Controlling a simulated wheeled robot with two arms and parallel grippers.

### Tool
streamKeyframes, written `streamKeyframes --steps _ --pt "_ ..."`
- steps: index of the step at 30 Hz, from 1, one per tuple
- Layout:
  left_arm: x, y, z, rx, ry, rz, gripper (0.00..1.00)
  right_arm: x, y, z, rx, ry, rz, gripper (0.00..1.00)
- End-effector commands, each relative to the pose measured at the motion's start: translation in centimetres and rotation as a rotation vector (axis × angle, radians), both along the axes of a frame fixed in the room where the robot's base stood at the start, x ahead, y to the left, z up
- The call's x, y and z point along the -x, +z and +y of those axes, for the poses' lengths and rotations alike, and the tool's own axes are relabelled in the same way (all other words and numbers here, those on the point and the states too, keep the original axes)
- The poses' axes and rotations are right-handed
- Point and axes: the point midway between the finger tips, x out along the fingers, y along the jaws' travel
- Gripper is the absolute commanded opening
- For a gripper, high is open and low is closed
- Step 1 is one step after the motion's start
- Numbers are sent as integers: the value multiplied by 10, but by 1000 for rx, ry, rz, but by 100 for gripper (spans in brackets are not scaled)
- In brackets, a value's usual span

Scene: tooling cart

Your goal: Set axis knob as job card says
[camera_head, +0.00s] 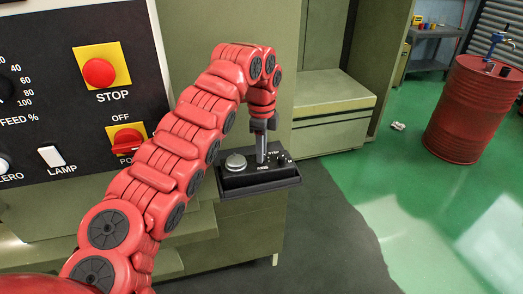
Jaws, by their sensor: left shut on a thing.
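A small black control box (258,186) sits low beside the green machine. On its left is a large silver round dial (235,161). A small knob (284,159) is on its right, near a label that seems to read STEP. My left gripper (261,158) points straight down over the middle of the box, above a small label too blurred to read surely. It is shut on what appears to be the axis knob, which the fingers hide, so its pointer setting cannot be read. No job card is in view. My right gripper is not in view.
The machine's dark panel (60,110) at left carries a red STOP button (98,72) on yellow, a red power switch (127,139) and a white lamp switch (51,156). A red drum (470,110) stands at far right. The green floor between is mostly open.

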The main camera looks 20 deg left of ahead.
Motion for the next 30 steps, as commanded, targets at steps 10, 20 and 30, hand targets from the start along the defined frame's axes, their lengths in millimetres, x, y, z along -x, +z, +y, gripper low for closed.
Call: streamKeyframes --steps 10,20,30 --pt "0 0 0 0 1 -1 57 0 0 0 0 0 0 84" --pt "0 5 0 0 1 0 57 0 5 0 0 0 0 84" --pt "0 56 0 -1 2 -1 57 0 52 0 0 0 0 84"
